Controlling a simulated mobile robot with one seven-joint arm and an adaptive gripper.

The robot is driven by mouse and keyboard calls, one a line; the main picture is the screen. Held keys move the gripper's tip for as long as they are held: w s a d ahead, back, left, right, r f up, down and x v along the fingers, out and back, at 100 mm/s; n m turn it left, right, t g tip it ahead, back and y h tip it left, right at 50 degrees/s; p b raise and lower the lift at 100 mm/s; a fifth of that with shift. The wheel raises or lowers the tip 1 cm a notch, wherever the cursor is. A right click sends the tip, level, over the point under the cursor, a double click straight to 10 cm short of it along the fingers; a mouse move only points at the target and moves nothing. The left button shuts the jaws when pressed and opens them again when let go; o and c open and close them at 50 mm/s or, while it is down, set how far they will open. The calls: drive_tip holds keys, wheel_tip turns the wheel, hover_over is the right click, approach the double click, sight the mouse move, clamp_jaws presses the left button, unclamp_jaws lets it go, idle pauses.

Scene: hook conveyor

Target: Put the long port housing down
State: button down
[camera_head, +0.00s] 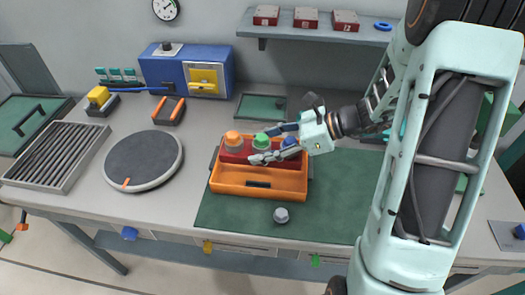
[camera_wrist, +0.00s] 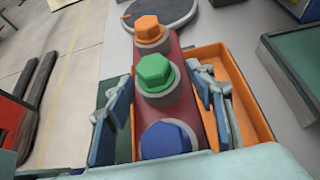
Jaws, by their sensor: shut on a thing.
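The long port housing (camera_head: 232,157) is a red block with orange, green and blue hexagonal caps in a row. It also shows in the wrist view (camera_wrist: 192,110). My gripper (camera_head: 265,146) is shut on the housing, one finger on each long side near the green cap. The housing is level, at the back part of an orange tray (camera_head: 287,181). The tray's wall also shows beside my finger in the wrist view (camera_wrist: 250,110). I cannot tell whether the housing's underside touches the tray, because the tray walls and my fingers hide it.
The tray stands on a green mat (camera_head: 330,215). A small grey knob (camera_head: 281,215) lies in front of it. A round grey turntable (camera_head: 142,160) and a slatted rack (camera_head: 58,157) are to the left. A blue machine (camera_head: 175,72) stands behind. A shelf (camera_head: 350,34) hangs above.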

drive_tip(key=shift+w+f, duration=2.2)
drive_tip(key=shift+f, duration=1.8)
drive_tip(key=shift+f, duration=0.15)
drive_tip(key=c, duration=0.9)
unclamp_jaws()
drive_tip(key=shift+s+d+f, duration=0.1)
drive_tip(key=shift+d, duration=0.05)
drive_tip(key=v, duration=1.2)
drive_tip(key=shift+b, duration=0.3)
